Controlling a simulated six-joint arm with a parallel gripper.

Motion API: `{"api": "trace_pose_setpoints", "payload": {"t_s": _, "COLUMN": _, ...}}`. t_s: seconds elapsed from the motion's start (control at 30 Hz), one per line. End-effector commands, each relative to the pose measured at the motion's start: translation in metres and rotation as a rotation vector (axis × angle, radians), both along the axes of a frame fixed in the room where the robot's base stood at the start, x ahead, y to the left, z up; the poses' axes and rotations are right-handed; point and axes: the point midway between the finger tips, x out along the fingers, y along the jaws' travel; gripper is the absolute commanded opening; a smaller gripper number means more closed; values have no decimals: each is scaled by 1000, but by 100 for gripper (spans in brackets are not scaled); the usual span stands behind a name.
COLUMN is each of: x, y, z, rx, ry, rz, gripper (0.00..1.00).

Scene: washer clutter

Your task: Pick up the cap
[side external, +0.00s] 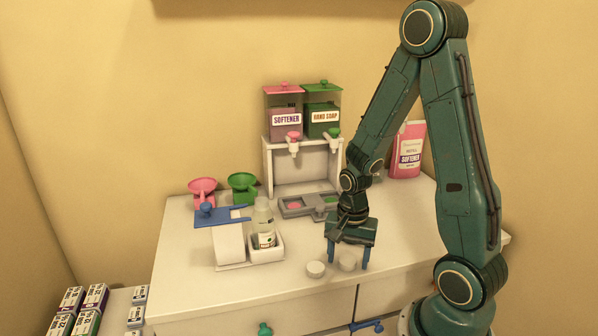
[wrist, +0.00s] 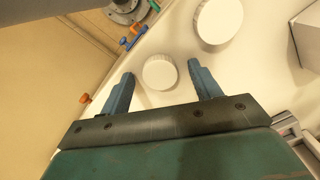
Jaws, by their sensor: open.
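Two round white cap-like pieces lie on the white counter; I cannot tell for sure which is the cap. The smaller white piece (wrist: 160,72) sits between my open fingertips in the wrist view, with a gap on each side; in the side view it is the right one (side external: 347,262). The larger white piece (wrist: 219,22) lies outside the fingers; in the side view it is on the left (side external: 316,269). My gripper (side external: 347,267) points down, open and empty, with its fingertips low over the counter (side external: 200,295). It also shows in the wrist view (wrist: 161,72).
A clear bottle (side external: 264,228) stands in a white tray (side external: 268,250) left of my gripper. A dispenser stand (side external: 303,163) and grey drip tray (side external: 290,211) are behind. The front-left counter is clear.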

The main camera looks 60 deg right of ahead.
Motion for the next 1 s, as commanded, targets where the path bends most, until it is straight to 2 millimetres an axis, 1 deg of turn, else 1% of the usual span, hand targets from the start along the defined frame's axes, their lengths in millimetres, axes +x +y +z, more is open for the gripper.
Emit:
{"api": "trace_pose_setpoints", "payload": {"t_s": 0.4, "x": 0, "y": 0, "z": 0, "rx": 0, "ry": 0, "rz": 0, "gripper": 63}}
{"api": "trace_pose_setpoints", "payload": {"t_s": 0.47, "x": 0, "y": 0, "z": 0, "rx": 0, "ry": 0, "rz": 0, "gripper": 51}}
{"api": "trace_pose_setpoints", "payload": {"t_s": 0.5, "x": 0, "y": 0, "z": 0, "rx": 0, "ry": 0, "rz": 0, "gripper": 43}}
{"api": "trace_pose_setpoints", "payload": {"t_s": 0.57, "x": 0, "y": 0, "z": 0, "rx": 0, "ry": 0, "rz": 0, "gripper": 32}}
{"api": "trace_pose_setpoints", "payload": {"t_s": 0.63, "x": 0, "y": 0, "z": 0, "rx": 0, "ry": 0, "rz": 0, "gripper": 18}}
{"api": "trace_pose_setpoints", "payload": {"t_s": 0.67, "x": 0, "y": 0, "z": 0, "rx": 0, "ry": 0, "rz": 0, "gripper": 16}}
{"api": "trace_pose_setpoints", "payload": {"t_s": 1.0, "x": 0, "y": 0, "z": 1, "rx": 0, "ry": 0, "rz": 0, "gripper": 16}}
